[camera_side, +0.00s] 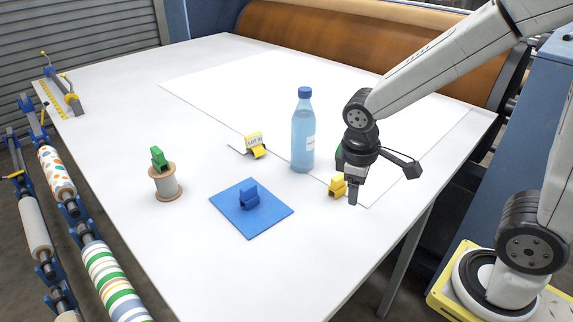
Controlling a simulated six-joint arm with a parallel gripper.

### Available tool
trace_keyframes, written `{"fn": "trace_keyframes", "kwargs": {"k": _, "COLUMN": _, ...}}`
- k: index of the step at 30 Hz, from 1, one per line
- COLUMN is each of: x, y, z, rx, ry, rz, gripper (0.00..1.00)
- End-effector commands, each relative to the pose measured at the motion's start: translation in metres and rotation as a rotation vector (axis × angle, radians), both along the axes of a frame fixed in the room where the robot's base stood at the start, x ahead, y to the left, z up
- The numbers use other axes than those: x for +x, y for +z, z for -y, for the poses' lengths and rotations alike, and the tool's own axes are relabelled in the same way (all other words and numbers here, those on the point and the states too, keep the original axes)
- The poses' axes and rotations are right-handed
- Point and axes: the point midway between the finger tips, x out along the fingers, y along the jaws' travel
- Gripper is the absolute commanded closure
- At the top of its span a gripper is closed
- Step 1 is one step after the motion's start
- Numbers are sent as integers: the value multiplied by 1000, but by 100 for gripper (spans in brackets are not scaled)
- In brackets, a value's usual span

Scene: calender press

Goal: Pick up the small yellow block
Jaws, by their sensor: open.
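A small yellow block (337,187) sits on the white table at the right, near its front right edge. Another small yellow piece (258,151) stands at the centre, at the foot of a small lettered card. My gripper (354,196) points down just right of the right-hand yellow block, and its fingers partly overlap the block in this view. The gripper is open. I cannot tell whether a finger touches the block.
A blue bottle (303,138) stands upright close to the left of my gripper. A blue block (249,198) sits on a blue mat (264,222). A green block (158,158) rests on a spool (167,183). Something green is mostly hidden behind my gripper. The front of the table is clear.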

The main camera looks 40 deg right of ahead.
Motion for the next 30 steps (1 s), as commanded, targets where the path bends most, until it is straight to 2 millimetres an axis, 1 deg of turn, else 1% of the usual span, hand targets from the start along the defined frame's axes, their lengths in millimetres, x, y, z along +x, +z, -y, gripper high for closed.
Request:
{"fn": "trace_keyframes", "kwargs": {"k": 5, "x": 9, "y": -6, "z": 4, "rx": -136, "ry": 214, "rz": -160, "gripper": 32}}
{"fn": "trace_keyframes", "kwargs": {"k": 8, "x": 17, "y": -7, "z": 8, "rx": -239, "ry": 356, "rz": -270, "gripper": 32}}
{"fn": "trace_keyframes", "kwargs": {"k": 15, "x": 47, "y": -3, "z": 14, "rx": -505, "ry": 654, "rz": -528, "gripper": 32}}
{"fn": "trace_keyframes", "kwargs": {"k": 21, "x": 74, "y": 4, "z": 11, "rx": -703, "ry": 815, "rz": -697, "gripper": 32}}
{"fn": "trace_keyframes", "kwargs": {"k": 27, "x": 95, "y": 10, "z": 2, "rx": -862, "ry": 911, "rz": -817, "gripper": 32}}
{"fn": "trace_keyframes", "kwargs": {"k": 28, "x": 97, "y": 9, "z": 1, "rx": -880, "ry": 919, "rz": -832, "gripper": 32}}
{"fn": "trace_keyframes", "kwargs": {"k": 30, "x": 96, "y": -5, "z": 2, "rx": -870, "ry": 916, "rz": -829, "gripper": 32}}
